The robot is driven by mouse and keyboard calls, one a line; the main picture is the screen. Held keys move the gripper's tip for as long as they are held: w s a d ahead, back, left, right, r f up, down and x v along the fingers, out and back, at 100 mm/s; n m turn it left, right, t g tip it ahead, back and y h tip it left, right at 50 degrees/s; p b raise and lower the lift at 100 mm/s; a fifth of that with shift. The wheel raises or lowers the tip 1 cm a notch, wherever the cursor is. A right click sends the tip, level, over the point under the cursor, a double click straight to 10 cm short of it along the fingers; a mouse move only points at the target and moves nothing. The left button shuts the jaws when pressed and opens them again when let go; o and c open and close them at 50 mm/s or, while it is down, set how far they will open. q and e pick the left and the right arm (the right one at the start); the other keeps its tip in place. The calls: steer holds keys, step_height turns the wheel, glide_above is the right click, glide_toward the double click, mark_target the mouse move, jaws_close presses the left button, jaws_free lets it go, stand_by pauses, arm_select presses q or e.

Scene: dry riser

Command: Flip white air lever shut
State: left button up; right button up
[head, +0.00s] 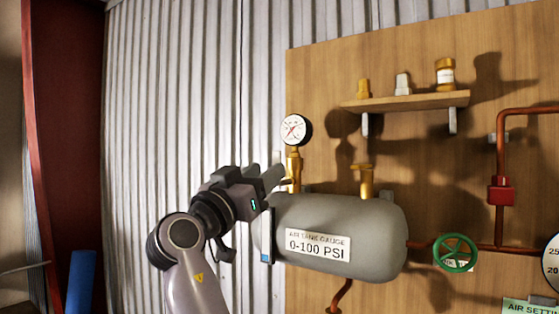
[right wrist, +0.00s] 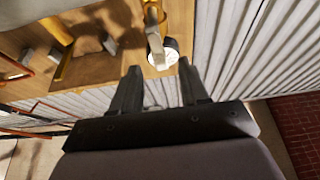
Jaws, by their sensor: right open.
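The grey air tank (head: 345,225) is mounted on a wooden panel. A brass fitting (head: 294,165) rises from its left end and carries a round pressure gauge (head: 295,130). My right gripper (head: 275,178) is just left of this fitting, pointing at it. In the right wrist view its fingers (right wrist: 159,68) are apart and nothing is held between them. Beyond the fingertips, a pale lever-like piece (right wrist: 155,47) stands in front of the gauge (right wrist: 170,52). I cannot tell for sure that it is the white air lever. Any contact is unclear. My left gripper is not in view.
A shelf (head: 405,101) with small items is above the tank. A second brass fitting (head: 366,180) stands on the tank top. A green handwheel (head: 455,253) and red pipes (head: 500,140) are at the right. Corrugated wall (head: 195,100) lies left.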

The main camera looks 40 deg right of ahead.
steer(key=p+x, duration=0.1)
steer(key=x, duration=0.4)
steer(key=shift+w+d+r, duration=0.1)
steer(key=shift+d, duration=0.1)
jaws_close()
